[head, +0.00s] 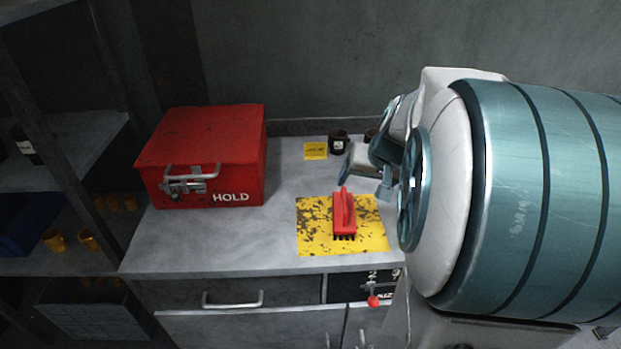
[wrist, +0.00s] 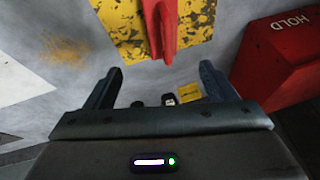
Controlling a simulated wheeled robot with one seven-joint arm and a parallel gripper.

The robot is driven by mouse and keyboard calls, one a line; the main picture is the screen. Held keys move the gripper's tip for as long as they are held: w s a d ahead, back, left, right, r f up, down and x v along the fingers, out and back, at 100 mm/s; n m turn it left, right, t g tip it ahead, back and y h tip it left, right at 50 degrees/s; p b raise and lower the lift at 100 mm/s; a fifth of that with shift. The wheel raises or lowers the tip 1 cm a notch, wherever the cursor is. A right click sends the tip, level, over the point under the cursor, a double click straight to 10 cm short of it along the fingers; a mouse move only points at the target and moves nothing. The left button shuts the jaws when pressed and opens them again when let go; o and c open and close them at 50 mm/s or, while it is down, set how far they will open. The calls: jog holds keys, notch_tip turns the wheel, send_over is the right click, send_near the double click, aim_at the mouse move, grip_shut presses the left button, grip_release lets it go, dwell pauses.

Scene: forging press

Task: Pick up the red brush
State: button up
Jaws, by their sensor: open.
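The red brush (head: 344,214) lies on a worn yellow mat (head: 313,242) on the grey worktop, its handle upward and dark bristles at the front end. In the wrist view the red brush (wrist: 163,25) shows at the top centre, beyond the fingertips, on the yellow mat (wrist: 117,22). My gripper (head: 366,170) is open and empty, above the worktop, behind and slightly right of the brush. In the wrist view its two fingers (wrist: 160,82) are spread wide, with nothing between them touching. My arm hides the right side of the worktop in the head view.
A red box marked HOLD (head: 203,155) stands left of the mat. A dark cup (head: 338,142) and a small yellow card (head: 316,151) are at the back. A drawer (head: 262,292) and a small red-knobbed lever (head: 373,300) are at the front. Shelves (head: 60,150) stand at left.

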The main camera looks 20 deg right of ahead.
aim_at(345, 195)
jog(key=x, duration=1.3)
jog(key=shift+w+a+f, duration=0.2)
jog(key=shift+w+a, duration=0.05)
jog(key=c, duration=1.2)
jog(key=shift+r, duration=0.1)
jog(key=shift+r+p, duration=0.3)
jog(key=shift+r, duration=0.2)
notch_tip(345, 195, up, 3)
jog(key=shift+w+f, duration=0.1)
jog(key=w+d+r, duration=0.1)
jog(key=d+r, duration=0.1)
jog(key=d, duration=0.1)
jog(key=w+d+r, duration=0.2)
jog(key=d, duration=0.2)
jog(key=w+d+r, duration=0.1)
jog(key=d+r, duration=0.2)
jog(key=shift+w+d+b, duration=0.3)
jog(key=shift+w+b, duration=0.05)
jog(key=shift+b, duration=0.05)
